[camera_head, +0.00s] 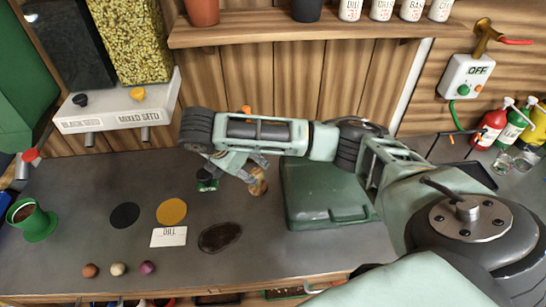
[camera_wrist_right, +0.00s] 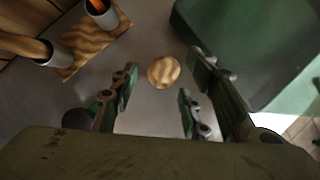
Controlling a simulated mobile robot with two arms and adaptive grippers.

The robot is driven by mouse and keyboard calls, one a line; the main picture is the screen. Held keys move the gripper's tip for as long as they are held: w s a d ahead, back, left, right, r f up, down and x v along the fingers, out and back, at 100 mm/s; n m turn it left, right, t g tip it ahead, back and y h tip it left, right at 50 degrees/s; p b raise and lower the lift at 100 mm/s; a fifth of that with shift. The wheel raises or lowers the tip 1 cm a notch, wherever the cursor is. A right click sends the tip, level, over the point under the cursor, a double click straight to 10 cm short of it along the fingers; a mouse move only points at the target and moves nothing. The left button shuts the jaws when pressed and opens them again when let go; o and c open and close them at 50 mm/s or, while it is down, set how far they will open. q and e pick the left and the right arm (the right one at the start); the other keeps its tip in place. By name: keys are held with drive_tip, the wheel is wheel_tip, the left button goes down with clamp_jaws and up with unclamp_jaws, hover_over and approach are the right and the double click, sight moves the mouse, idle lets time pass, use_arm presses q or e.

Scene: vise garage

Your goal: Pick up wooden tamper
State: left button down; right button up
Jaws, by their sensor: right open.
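The wooden tamper (camera_head: 258,182) stands upright on the grey worktop, just left of a green box. In the right wrist view its round wooden top (camera_wrist_right: 163,72) shows from above, between my fingers and a little ahead of them. My right gripper (camera_head: 240,167) reaches in from the right and is low beside the tamper. In the right wrist view its fingers (camera_wrist_right: 162,82) are spread apart with nothing held between them. In the head view, the fingers partly overlap the area near the tamper's top. My left gripper is not in view.
The green box (camera_head: 318,190) stands close right of the tamper. A small dark and green item (camera_head: 206,180) is close left. Black and yellow discs, a white card (camera_head: 168,237) and a green pot (camera_head: 35,222) lie further left. The front middle of the worktop is clear.

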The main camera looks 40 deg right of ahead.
sight(252, 173)
drive_tip(key=shift+f, duration=0.25)
drive_tip(key=shift+s+a+f+p, duration=0.1)
drive_tip(key=shift+f+p, duration=0.1)
drive_tip(key=shift+f, duration=0.2)
drive_tip(key=shift+s+a+f+p, duration=0.1)
drive_tip(key=shift+f+p, duration=0.05)
drive_tip(key=shift+f, duration=0.2)
drive_tip(key=shift+d+f+p, duration=0.3)
drive_tip(key=shift+d+f, duration=0.15)
drive_tip(key=shift+f, duration=0.15)
drive_tip(key=x, duration=0.3)
drive_tip(key=shift+d+r, duration=0.15)
drive_tip(key=shift+d, duration=0.1)
drive_tip(key=shift+c, duration=0.3)
drive_tip(key=c, duration=0.6)
clamp_jaws()
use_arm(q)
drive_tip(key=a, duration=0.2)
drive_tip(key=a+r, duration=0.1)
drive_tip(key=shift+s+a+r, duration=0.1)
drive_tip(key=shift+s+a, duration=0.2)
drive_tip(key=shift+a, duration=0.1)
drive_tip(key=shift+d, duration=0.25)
